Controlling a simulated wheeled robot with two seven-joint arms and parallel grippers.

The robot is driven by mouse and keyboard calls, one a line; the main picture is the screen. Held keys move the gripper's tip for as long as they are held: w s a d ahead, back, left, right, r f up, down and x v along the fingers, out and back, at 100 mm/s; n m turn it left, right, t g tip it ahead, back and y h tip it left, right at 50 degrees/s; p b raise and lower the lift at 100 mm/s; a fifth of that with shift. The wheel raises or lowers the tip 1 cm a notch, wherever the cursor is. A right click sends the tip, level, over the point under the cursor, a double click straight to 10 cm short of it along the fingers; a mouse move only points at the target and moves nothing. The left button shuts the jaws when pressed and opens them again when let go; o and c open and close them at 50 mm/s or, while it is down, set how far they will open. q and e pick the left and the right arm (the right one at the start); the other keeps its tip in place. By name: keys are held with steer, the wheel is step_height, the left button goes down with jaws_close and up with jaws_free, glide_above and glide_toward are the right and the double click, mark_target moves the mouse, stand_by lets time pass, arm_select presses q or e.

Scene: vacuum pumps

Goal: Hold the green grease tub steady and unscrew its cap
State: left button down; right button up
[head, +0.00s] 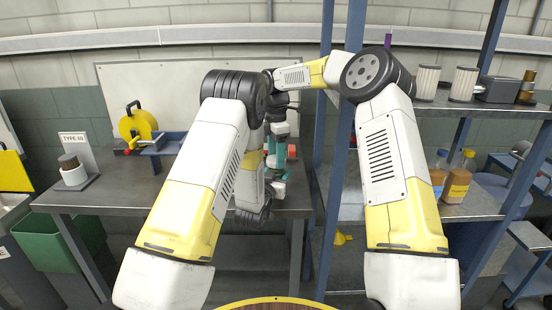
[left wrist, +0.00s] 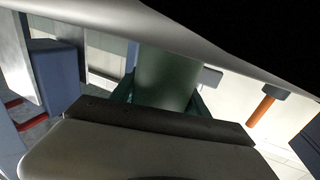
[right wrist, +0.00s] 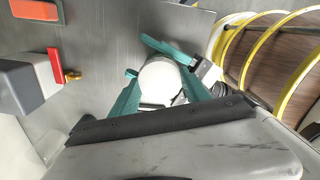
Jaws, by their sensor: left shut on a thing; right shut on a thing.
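The green grease tub (left wrist: 166,78) stands between the teal fingers of my left gripper (left wrist: 165,95) in the left wrist view, shut on its body. A round white cap (right wrist: 160,83) lies between the teal fingers of my right gripper (right wrist: 163,90) in the right wrist view, shut on it from above. In the head view my right gripper (head: 277,148) points down over the bench edge, just above the left gripper. There the tub and cap are mostly hidden by my arms and grippers. I cannot tell whether the cap is loose from the tub.
The grey bench (head: 130,190) bears a yellow reel (head: 137,124) and a small cup-like piece on a stand (head: 72,172) at the left. A blue shelf post (head: 340,150) stands close right of the grippers. Bottles (head: 456,182) and filters (head: 427,82) are on the right shelves.

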steer(key=shift+r, duration=2)
arm_select(q)
steer(key=shift+c, duration=2.3)
jaws_free()
